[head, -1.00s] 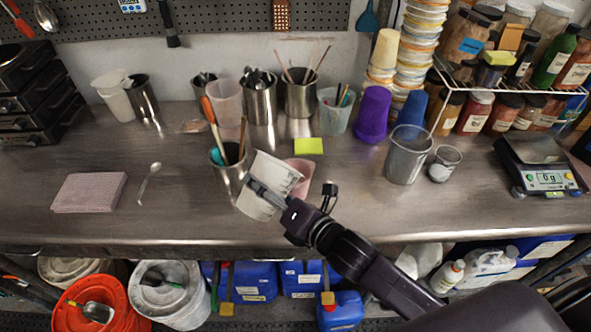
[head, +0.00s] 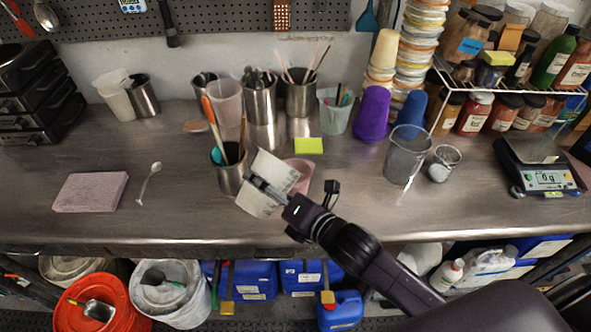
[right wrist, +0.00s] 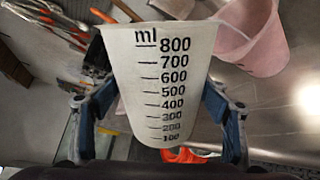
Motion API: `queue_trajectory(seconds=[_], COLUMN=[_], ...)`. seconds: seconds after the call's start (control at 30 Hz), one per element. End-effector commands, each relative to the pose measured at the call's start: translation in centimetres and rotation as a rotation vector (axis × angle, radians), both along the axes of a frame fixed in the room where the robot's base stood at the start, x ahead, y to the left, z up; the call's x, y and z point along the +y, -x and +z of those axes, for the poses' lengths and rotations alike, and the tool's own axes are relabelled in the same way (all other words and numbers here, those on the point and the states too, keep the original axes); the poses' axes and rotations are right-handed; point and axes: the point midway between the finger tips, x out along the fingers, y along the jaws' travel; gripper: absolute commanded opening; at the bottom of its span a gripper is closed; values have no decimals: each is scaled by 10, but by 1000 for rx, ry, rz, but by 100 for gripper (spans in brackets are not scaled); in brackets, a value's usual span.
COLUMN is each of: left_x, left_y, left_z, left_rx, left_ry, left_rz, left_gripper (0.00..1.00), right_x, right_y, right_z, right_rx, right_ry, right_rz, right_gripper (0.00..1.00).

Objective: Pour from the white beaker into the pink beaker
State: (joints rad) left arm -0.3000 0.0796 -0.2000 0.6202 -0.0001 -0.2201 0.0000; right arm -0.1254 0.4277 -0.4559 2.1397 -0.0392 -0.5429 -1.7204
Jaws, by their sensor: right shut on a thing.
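The white beaker (head: 266,172) is tilted in the head view, its rim toward the upper right. My right gripper (head: 266,188) is shut on its side. In the right wrist view, the white beaker (right wrist: 160,85) shows black ml marks between the two fingers of my right gripper (right wrist: 160,118). The pink beaker (head: 303,173) stands on the bench just right of and behind the white beaker, which partly hides it. It also shows in the right wrist view (right wrist: 254,38), upper right. I see no stream, and the contents are hidden. My left gripper is out of view.
A metal cup with tools (head: 231,180) stands close left of the white beaker. A yellow note (head: 309,146) lies behind the pink beaker. A grey translucent beaker (head: 405,158) and a small cup (head: 444,164) stand to the right. The bench front is mostly clear.

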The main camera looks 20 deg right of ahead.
Motion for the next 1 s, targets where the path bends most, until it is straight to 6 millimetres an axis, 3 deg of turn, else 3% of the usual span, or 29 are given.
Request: queue_trajectory(seconds=[1.0], left_x=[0], left_y=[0], left_z=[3], left_rx=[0], left_ry=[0], left_rz=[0], left_gripper=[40], right_x=[0], right_y=[-1], right_z=[6], right_rx=[21], right_ry=[-38], right_rz=[1], right_gripper=[31])
